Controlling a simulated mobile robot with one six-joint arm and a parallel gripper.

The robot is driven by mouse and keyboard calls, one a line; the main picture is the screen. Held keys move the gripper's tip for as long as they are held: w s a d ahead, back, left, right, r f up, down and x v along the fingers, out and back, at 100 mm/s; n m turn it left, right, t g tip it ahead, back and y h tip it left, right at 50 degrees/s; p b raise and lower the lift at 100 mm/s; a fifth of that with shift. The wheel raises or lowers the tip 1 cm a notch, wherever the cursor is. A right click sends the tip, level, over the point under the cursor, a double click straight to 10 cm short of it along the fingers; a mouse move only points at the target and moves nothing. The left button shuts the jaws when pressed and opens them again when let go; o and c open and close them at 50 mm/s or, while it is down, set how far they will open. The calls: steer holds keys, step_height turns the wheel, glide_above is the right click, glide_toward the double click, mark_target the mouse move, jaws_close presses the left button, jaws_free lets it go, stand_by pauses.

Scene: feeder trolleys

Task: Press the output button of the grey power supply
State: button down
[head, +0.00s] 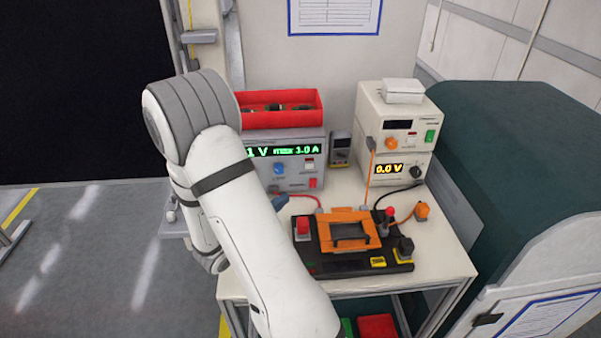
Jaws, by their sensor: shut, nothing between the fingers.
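The grey power supply (294,173) stands at the back left of the white table, with a lit green display (300,150) reading partly "1 V" and "3.0 A". My arm covers its left side. Its front shows a blue knob (280,168), a small red and white switch (309,164) and a red button (312,183). I cannot read which is labelled output. My arm crosses in front of the table's left side. My gripper is hidden behind my arm; a small blue-grey part peeks out below the supply, and I cannot tell what it is.
A red bin (283,121) sits on the grey supply. Two stacked cream instruments (375,139) stand right, the lower reading "0.0 V". A multimeter (340,150) stands between. A black fixture (352,266) with an orange clamp fills the front. Orange cables cross the tabletop.

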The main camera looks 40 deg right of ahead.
steer(key=p, duration=0.2)
glide_toward(313, 166)
steer(key=s+d, duration=0.2)
steer(key=d, duration=0.2)
steer(key=shift+w+d+p, duration=0.2)
steer(key=shift+w+d, duration=0.2)
steer(key=shift+w, duration=0.4)
steer(key=shift+w+d+p, duration=0.15)
steer(key=shift+w+d, duration=0.3)
steer(key=shift+w, duration=0.35)
